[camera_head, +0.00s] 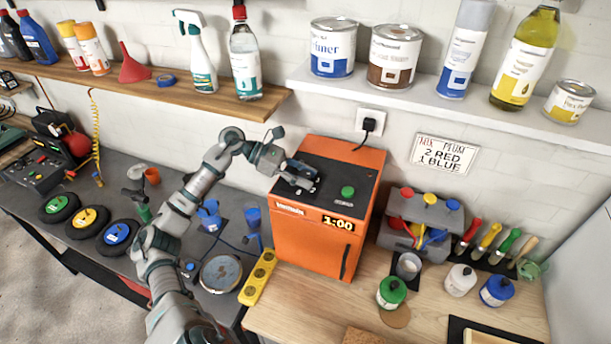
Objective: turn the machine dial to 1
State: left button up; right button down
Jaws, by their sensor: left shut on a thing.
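The machine (312,240) is an orange box with a black top, standing against the wall at the middle. Its front display (338,222) reads 1:00. A green button (348,191) sits on the right part of its top. My left gripper (308,182) reaches in from the left over the machine's top, at the left of the green button. Its fingers are shut on the dial there, which they hide almost entirely. I cannot read the dial's mark. My right gripper is not in view.
A yellow block with round holes (258,278) lies at the machine's front left. A grey box with coloured caps (420,218) stands to the right. Shelves with cans (332,47) and bottles (245,62) hang above. A black plug (369,124) sits in the wall behind.

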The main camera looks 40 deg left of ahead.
pick_arm(q)
jog(key=o, duration=1.2)
jog(key=shift+a+f, duration=0.1)
jog(key=shift+f, duration=0.1)
jog(key=shift+c, duration=0.2)
jog(key=shift+a, duration=0.15)
jog(key=shift+a+r, duration=0.1)
jog(key=shift+a, duration=0.1)
jog(key=v, duration=1.1)
jog(key=shift+a, duration=0.35)
jog(key=shift+s+d+r, duration=0.1)
